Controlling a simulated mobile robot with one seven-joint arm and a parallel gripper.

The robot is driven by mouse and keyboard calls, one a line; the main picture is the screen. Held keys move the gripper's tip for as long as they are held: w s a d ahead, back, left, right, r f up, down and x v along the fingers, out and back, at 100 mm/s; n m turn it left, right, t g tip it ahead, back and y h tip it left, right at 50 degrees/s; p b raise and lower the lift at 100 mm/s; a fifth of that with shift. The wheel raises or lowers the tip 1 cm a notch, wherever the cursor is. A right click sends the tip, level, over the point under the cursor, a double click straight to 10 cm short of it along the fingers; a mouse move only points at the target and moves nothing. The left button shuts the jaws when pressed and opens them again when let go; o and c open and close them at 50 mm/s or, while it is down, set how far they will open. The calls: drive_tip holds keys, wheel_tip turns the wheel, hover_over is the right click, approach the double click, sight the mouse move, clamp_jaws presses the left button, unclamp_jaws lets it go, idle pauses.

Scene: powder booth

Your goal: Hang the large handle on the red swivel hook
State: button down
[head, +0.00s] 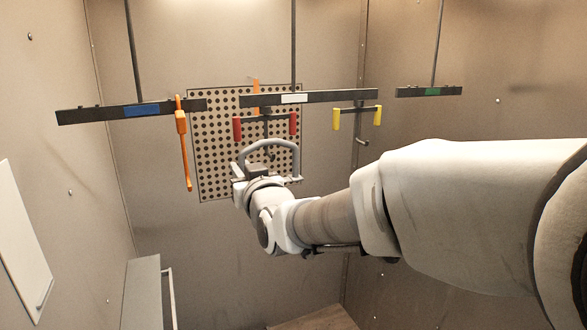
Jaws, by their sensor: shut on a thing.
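The large handle (270,142) is a grey arch. It stands up at the end of my arm, in front of the perforated panel. My gripper (262,172) is small in the picture and appears shut on the handle; the fingertips are hard to make out. The red swivel hook (293,124) hangs below the middle, white-marked bar. It has a dark crosspiece with a red piece at each end. The handle's top is just below the red pieces in the picture. I cannot tell the depth gap between handle and hook, or whether they touch.
A yellow-ended hanger (377,115) hangs to the right on the white-marked bar (345,97). An orange hanging piece (184,150) is at the left, by the blue-marked bar (88,114). A green-marked bar (410,92) hangs at right. A perforated panel (212,185) is behind.

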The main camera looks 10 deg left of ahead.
drive_tip(key=shift+f+b, duration=0.7)
drive_tip(key=shift+b, duration=0.4)
idle(0.4)
drive_tip(key=c, duration=0.8)
unclamp_jaws()
drive_tip(key=shift+o, duration=0.2)
drive_tip(key=shift+s+d, duration=0.1)
drive_tip(key=b+v, duration=0.2)
drive_tip(key=v, duration=1.5)
drive_tip(key=s+d+f+m+g+h, duration=0.35)
drive_tip(key=d+f, duration=0.25)
drive_tip(key=d, duration=0.3)
drive_tip(key=s+d+f+m+g+h, duration=0.25)
drive_tip(key=d+f+h, duration=0.35)
drive_tip(key=d, duration=0.4)
drive_tip(key=s+d+f+g, duration=0.3)
drive_tip(key=s+f, duration=0.1)
drive_tip(key=s, duration=0.2)
drive_tip(key=shift+s+d+g, duration=0.3)
drive_tip(key=shift+d, duration=0.1)
